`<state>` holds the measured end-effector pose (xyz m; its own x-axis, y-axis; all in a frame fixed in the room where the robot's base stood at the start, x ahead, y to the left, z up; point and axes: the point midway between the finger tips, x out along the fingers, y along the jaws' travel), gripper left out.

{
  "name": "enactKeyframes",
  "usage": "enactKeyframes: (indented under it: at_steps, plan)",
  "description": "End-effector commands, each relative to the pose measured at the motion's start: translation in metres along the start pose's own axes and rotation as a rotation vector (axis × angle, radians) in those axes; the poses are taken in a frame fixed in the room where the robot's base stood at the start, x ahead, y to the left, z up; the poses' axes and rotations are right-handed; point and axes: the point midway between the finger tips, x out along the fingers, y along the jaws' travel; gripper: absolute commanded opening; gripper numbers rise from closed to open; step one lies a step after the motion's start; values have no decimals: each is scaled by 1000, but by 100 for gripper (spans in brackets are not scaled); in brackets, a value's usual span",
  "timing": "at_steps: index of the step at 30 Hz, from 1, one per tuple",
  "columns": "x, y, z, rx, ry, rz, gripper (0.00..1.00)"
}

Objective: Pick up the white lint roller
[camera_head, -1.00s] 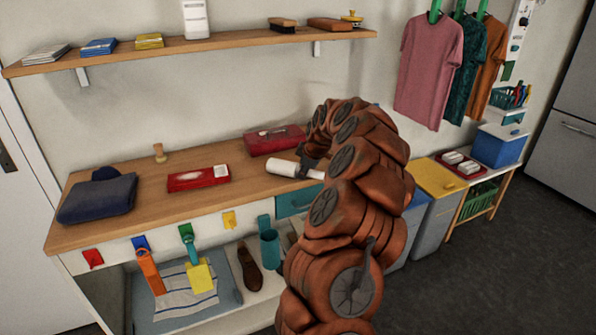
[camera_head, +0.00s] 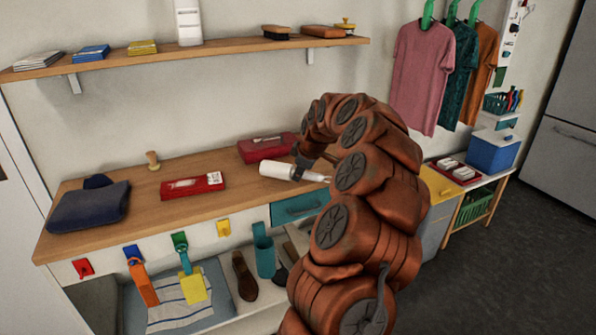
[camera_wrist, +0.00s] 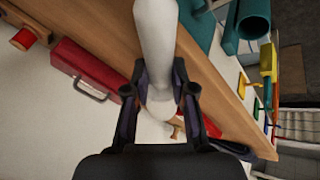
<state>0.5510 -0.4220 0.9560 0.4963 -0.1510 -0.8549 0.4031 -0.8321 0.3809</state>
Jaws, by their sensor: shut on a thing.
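The white lint roller (camera_head: 276,170) is above the right part of the wooden counter in the head view, its thick white roll pointing left and its thinner handle toward the right. My gripper (camera_head: 301,165) is around it near where roll and handle meet. In the wrist view the roller (camera_wrist: 157,45) runs up from between the two dark fingers of my gripper (camera_wrist: 160,92), which are shut on it. The head view does not clearly show whether the roller touches the counter; part of my gripper is hidden by my arm.
A red case (camera_head: 266,147) lies behind the roller. A shelf (camera_head: 225,47) runs above. Tools hang on hooks at the front.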

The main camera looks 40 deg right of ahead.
Motion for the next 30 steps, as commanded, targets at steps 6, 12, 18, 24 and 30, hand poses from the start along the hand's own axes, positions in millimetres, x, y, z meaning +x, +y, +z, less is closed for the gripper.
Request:
enactKeyframes:
  at_steps: [6,12,18,24,30]
  plan:
    - [-17,-24,7,1,3,4,0]
    - [-36,-51,14,0,1,5,0]
    - [-52,-76,20,2,2,3,0]
    - [-65,-95,23,1,2,2,0]
    - [-71,-103,26,3,1,4,0]
